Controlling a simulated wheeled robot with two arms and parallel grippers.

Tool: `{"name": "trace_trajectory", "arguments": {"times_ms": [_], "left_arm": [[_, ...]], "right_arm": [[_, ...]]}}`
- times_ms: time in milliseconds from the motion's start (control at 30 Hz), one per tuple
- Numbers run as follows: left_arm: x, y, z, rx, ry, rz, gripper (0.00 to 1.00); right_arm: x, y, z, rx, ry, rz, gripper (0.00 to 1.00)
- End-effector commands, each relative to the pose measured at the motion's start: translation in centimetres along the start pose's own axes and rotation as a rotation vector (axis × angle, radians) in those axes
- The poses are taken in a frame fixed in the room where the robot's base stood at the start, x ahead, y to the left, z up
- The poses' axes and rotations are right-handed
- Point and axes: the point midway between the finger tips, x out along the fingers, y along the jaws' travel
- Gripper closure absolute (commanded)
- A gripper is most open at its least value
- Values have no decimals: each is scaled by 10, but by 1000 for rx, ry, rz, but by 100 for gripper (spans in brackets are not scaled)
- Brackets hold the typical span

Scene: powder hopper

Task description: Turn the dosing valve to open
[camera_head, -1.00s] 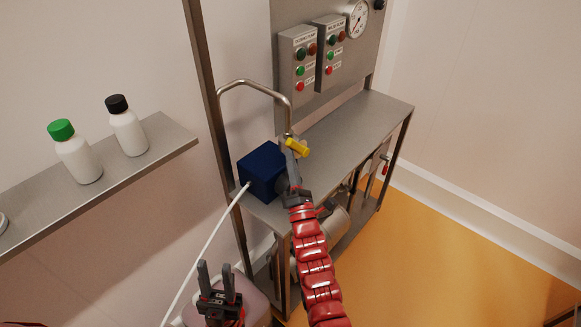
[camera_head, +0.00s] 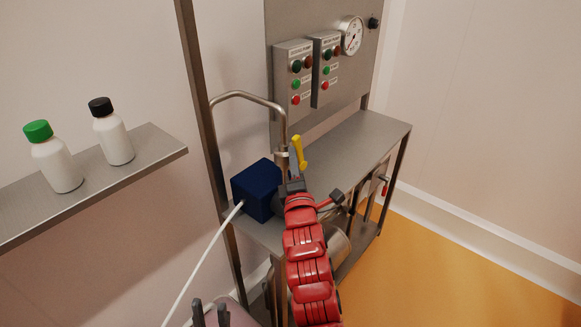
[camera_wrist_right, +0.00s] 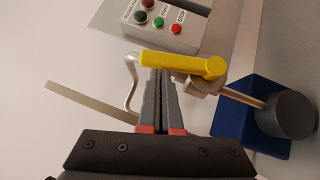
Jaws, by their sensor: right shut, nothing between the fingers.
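The dosing valve has a yellow lever handle (camera_head: 299,152) on a metal pipe, above a dark blue box (camera_head: 257,190). In the head view the handle stands nearly upright. In the right wrist view the handle (camera_wrist_right: 180,65) lies across the picture, just past the fingertips. My right gripper (camera_wrist_right: 161,72) is shut and empty, with its tips close against or touching the handle's side; I cannot tell which. In the head view its fingers are mostly hidden by my red arm. My left gripper (camera_head: 211,304) is at the bottom edge, its two fingers apart and empty.
Two control boxes with buttons (camera_head: 295,75) and a gauge (camera_head: 351,36) are on the back panel. The steel table (camera_head: 352,145) is clear to the right. A shelf (camera_head: 100,190) at left holds two white bottles. A white cable runs down from the blue box.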

Motion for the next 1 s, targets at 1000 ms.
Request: {"name": "trace_trajectory", "arguments": {"times_ms": [1000], "left_arm": [[20, -1, -3, 0, 0, 0, 61]], "right_arm": [[19, 6, 22, 232, -6, -238, 100]]}}
